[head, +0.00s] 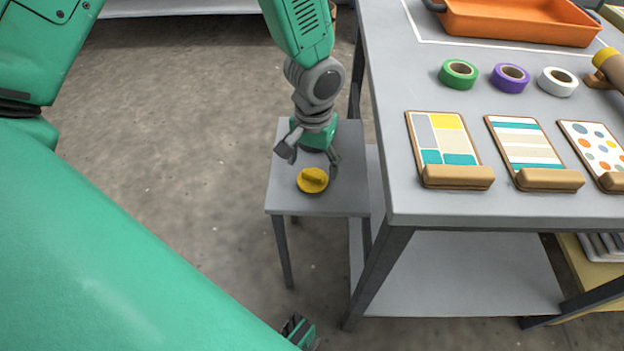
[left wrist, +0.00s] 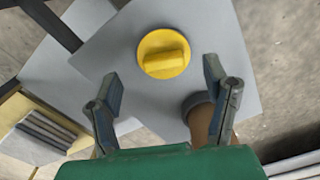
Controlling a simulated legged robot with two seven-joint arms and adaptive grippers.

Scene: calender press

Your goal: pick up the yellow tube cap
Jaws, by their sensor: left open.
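The yellow tube cap (head: 312,180) is a round disc with a raised grip bar. It lies on a small grey side table (head: 285,197), near its front edge. It also shows in the left wrist view (left wrist: 163,53), near the top middle. My left gripper (head: 309,160) is over the small table, just behind the cap in the head view, with its fingers spread. In the left wrist view the open fingers (left wrist: 161,68) stand to either side of the cap's lower part, with nothing between them held. My right gripper does not show clearly.
A larger grey table (head: 400,205) stands right beside the small one. It bears an orange tray (head: 520,22), tape rolls (head: 459,74) and pattern cards on wooden stands (head: 450,150). A brown item (left wrist: 200,120) is partly hidden behind a finger. Bare floor (head: 190,130) lies left.

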